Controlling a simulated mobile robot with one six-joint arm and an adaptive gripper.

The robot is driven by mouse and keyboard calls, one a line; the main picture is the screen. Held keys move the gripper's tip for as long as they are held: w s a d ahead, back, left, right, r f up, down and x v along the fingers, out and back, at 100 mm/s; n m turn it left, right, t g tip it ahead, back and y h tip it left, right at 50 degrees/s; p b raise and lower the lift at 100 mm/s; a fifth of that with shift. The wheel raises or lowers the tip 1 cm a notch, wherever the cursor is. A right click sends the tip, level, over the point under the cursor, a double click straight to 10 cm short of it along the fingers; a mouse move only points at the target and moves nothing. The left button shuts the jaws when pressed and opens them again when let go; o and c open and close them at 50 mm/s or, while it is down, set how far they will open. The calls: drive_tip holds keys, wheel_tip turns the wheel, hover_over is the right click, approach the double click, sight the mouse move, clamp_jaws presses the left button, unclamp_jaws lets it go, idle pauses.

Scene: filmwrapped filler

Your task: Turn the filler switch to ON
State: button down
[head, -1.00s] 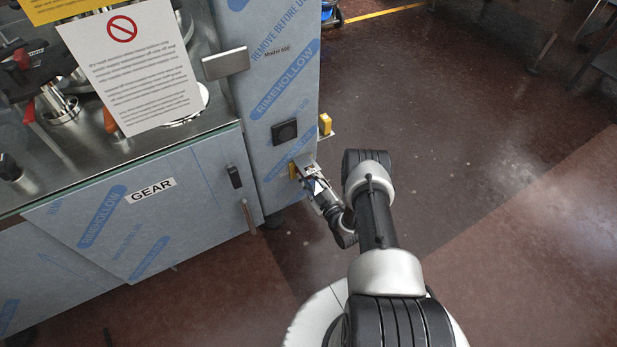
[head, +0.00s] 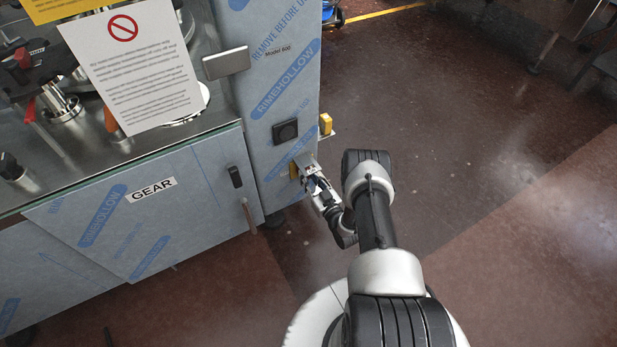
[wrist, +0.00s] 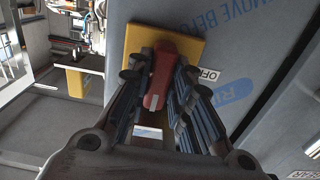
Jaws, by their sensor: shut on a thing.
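The filler switch is a red handle (wrist: 160,76) on a yellow plate (wrist: 187,45) on the film-wrapped cabinet. An OFF label (wrist: 209,75) is beside the plate on the right in the wrist view; no ON label shows. My gripper (wrist: 158,88) has its fingers on both sides of the red handle and is shut on it. In the wrist view the handle runs nearly upright, its top leaning slightly right. In the head view my gripper (head: 307,170) is at the cabinet's lower front and hides the handle; only an edge of the yellow plate (head: 293,171) shows.
A black square fitting (head: 285,131) is above the switch on the cabinet (head: 285,85). A yellow box (head: 325,123) juts from the cabinet's right side. The GEAR-labelled door (head: 150,210) is at the left. The floor to the right is open.

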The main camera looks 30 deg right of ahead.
idle(0.4)
drive_tip(key=c, duration=1.4)
unclamp_jaws()
drive_tip(key=shift+c, duration=0.2)
drive_tip(key=s, duration=1.2)
drive_tip(key=shift+d, duration=0.2)
